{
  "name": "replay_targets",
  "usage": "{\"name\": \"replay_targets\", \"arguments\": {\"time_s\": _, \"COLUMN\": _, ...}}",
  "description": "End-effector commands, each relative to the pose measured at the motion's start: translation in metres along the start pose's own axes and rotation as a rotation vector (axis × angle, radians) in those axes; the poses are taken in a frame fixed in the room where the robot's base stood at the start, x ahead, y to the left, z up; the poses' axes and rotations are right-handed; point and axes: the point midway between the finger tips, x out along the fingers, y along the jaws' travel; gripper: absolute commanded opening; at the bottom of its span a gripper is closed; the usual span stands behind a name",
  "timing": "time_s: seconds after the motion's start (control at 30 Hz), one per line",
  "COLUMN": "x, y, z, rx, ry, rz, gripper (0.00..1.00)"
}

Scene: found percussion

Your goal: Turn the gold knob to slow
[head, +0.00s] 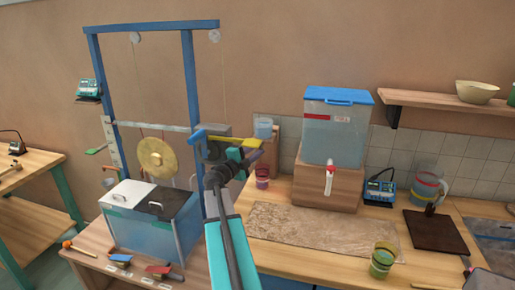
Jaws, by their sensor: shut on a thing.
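My gripper (243,157) is at the middle of the head view, in front of the blue frame's right post. A grey block (216,130) shows just behind the bar. I cannot make out a gold knob or a slow marking. A round gold disc (157,158) hangs in the blue frame, left of my gripper and apart from it.
A blue frame (191,80) stands over a clear bin (160,235). A blue-lidded water tank (334,130) with a red-and-white tap stands on a wooden block. A wall shelf (430,99) is above.

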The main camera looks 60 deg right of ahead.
Motion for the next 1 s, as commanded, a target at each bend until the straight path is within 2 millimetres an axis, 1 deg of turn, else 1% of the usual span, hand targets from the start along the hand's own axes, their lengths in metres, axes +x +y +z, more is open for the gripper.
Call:
{"name": "replay_targets", "arguments": {"time_s": 0.03, "x": -0.0001, "y": -0.0035, "z": 0.0006, "rx": 0.033, "ry": -0.002, "rz": 0.012, "gripper": 0.01}}
{"name": "replay_targets", "arguments": {"time_s": 0.33, "x": 0.0000, "y": -0.0027, "z": 0.0003, "rx": 0.173, "ry": -0.002, "rz": 0.071, "gripper": 0.01}}
{"name": "replay_targets", "arguments": {"time_s": 0.87, "x": 0.0001, "y": -0.0015, "z": 0.0002, "rx": 0.204, "ry": -0.002, "rz": 0.084, "gripper": 0.01}}
{"name": "replay_targets", "arguments": {"time_s": 0.9, "x": 0.0001, "y": -0.0015, "z": 0.0001, "rx": 0.203, "ry": -0.002, "rz": 0.084, "gripper": 0.27}}
{"name": "replay_targets", "arguments": {"time_s": 1.0, "x": 0.0002, "y": -0.0015, "z": 0.0000, "rx": 0.203, "ry": -0.001, "rz": 0.084, "gripper": 0.41}}
